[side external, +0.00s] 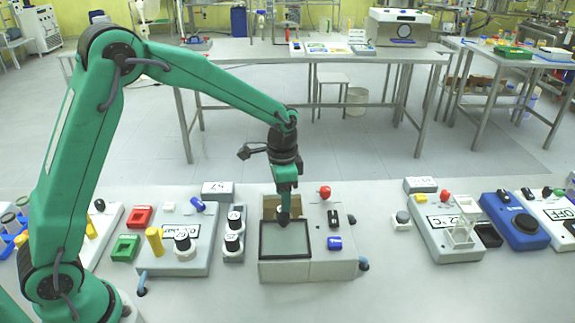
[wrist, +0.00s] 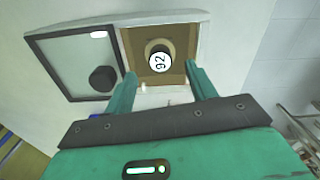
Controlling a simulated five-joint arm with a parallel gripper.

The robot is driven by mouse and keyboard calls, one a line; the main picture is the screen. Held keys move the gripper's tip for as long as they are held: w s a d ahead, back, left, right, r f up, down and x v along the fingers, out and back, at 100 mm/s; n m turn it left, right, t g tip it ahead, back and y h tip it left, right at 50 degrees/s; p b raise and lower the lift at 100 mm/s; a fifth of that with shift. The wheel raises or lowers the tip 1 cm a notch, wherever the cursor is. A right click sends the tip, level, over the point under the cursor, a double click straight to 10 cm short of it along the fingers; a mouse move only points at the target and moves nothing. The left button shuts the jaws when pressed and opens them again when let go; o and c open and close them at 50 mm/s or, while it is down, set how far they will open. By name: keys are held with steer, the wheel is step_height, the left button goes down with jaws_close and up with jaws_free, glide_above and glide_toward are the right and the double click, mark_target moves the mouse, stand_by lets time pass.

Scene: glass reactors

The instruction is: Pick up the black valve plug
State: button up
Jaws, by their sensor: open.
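A black-framed grey lid (wrist: 62,52) lies beside the compartment and carries a black round knob (wrist: 103,78). My gripper (wrist: 160,76) is open, with its fingers on either side of the compartment's near edge and the plug just ahead between them. In the side external view my gripper (side external: 285,196) points down above the box, behind the framed lid (side external: 298,252). The plug is hidden there.
A red knob (side external: 325,191), a black switch (side external: 333,217) and a blue cylinder (side external: 334,242) sit right of the lid. A panel with black-and-white knobs (side external: 184,240) stands left.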

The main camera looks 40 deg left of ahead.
steer(key=shift+f, duration=0.25)
steer(key=shift+f, duration=2.45)
steer(key=shift+c, duration=0.3)
steer(key=c, duration=1)
